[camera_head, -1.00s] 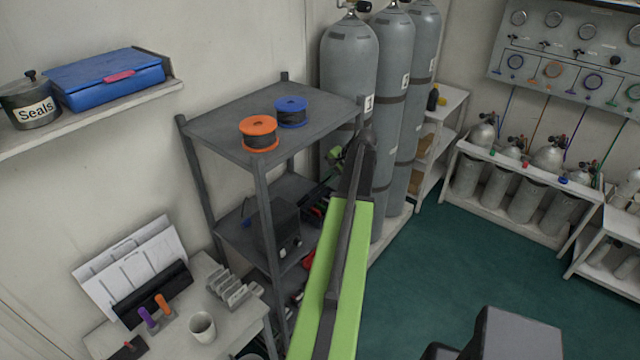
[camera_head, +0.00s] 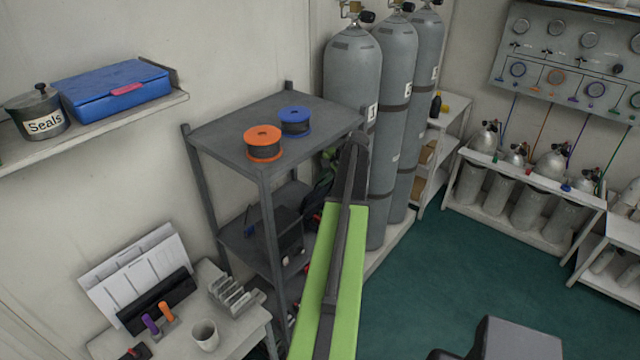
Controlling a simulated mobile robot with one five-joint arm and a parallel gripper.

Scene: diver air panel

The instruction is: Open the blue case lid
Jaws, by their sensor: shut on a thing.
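The blue case (camera_head: 112,92) lies flat on the wall shelf at the upper left. Its lid is down, and a pink latch or handle (camera_head: 129,89) shows on its front side. My arm rises from the bottom centre, far to the right of the case. A small green and dark part shows behind the arm's upper end, beside the rack, but I cannot make out fingers there. My gripper and anything in it are hidden.
A grey pot labelled Seals (camera_head: 38,112) stands left of the case on the wall shelf (camera_head: 110,125). A dark rack (camera_head: 215,133) carries an orange spool (camera_head: 263,145) and a blue spool (camera_head: 295,122). Tall grey cylinders (camera_head: 352,75) stand behind my arm. Green floor (camera_head: 440,290) is clear at right.

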